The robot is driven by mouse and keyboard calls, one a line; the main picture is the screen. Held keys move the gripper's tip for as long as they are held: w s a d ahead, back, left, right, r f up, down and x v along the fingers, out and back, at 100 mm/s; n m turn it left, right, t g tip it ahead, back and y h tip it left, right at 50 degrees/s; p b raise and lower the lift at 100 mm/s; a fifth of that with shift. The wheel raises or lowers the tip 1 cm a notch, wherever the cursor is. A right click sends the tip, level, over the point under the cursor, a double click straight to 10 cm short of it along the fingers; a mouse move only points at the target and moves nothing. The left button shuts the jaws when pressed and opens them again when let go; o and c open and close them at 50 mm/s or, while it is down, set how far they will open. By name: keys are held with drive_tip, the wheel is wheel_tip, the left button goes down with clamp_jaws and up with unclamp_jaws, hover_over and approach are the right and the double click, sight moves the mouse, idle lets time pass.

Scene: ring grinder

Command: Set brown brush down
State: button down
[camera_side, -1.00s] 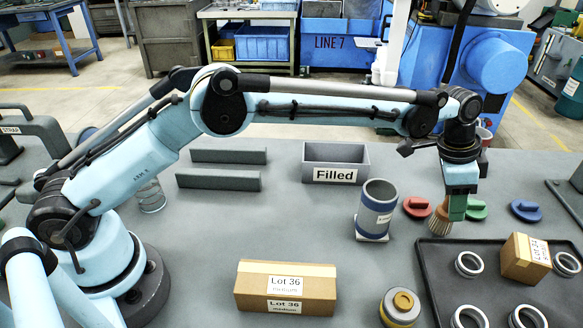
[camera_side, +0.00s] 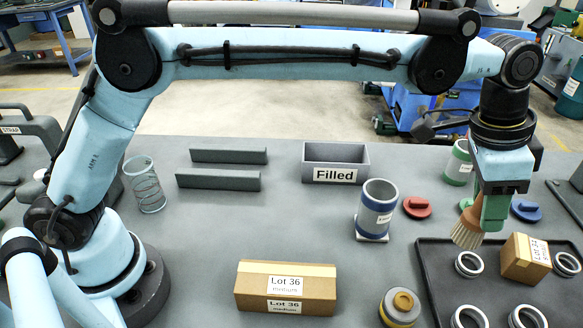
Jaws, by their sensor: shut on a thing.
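The brown brush (camera_side: 468,230) has a brown handle and pale bristles that point down and a little left, so it is tilted. My gripper (camera_side: 490,222) is shut on its handle, and the green fingers hide part of it. The brush shows over the back left part of the dark tray (camera_side: 426,262). I cannot tell whether the bristles touch anything below.
The tray holds several metal rings (camera_side: 469,264) and a small Lot 32 box (camera_side: 525,258). A blue-banded cylinder (camera_side: 376,209), red knob (camera_side: 417,207) and blue knob (camera_side: 525,211) stand nearby. The table between the Lot 36 box (camera_side: 285,287) and the "Filled" bin (camera_side: 335,164) is clear.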

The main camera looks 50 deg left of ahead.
wheel_tip(320, 180, up, 4)
drive_tip(key=shift+r, duration=0.15)
drive_tip(key=a+r+n+t+y, duration=0.15)
drive_tip(key=a+n, duration=0.65)
drive_tip(key=a, duration=0.9)
drive_tip(key=a+n+y, duration=0.2)
drive_tip(key=a+n, duration=0.6)
drive_tip(key=a, duration=1)
drive_tip(key=s+a+f+n+g+y, duration=0.2)
drive_tip(key=s+a+n+g, duration=0.2)
drive_tip(key=s+a+n, duration=1.35)
drive_tip(key=shift+s+a+f+m, duration=0.35)
drive_tip(key=shift+s+a+f, duration=0.8)
drive_tip(key=shift+a+f, duration=1.3)
drive_tip(key=shift+s+a+f+m, duration=0.35)
drive_tip(key=shift+s+a+f, duration=0.8)
drive_tip(key=shift+a+f, duration=1.3)
drive_tip(key=shift+s+a+f+m, duration=0.35)
drive_tip(key=shift+s+a+f, duration=0.8)
drive_tip(key=shift+a+f, duration=1.3)
drive_tip(key=shift+d+f, duration=0.5)
drive_tip(key=shift+f, duration=0.05)
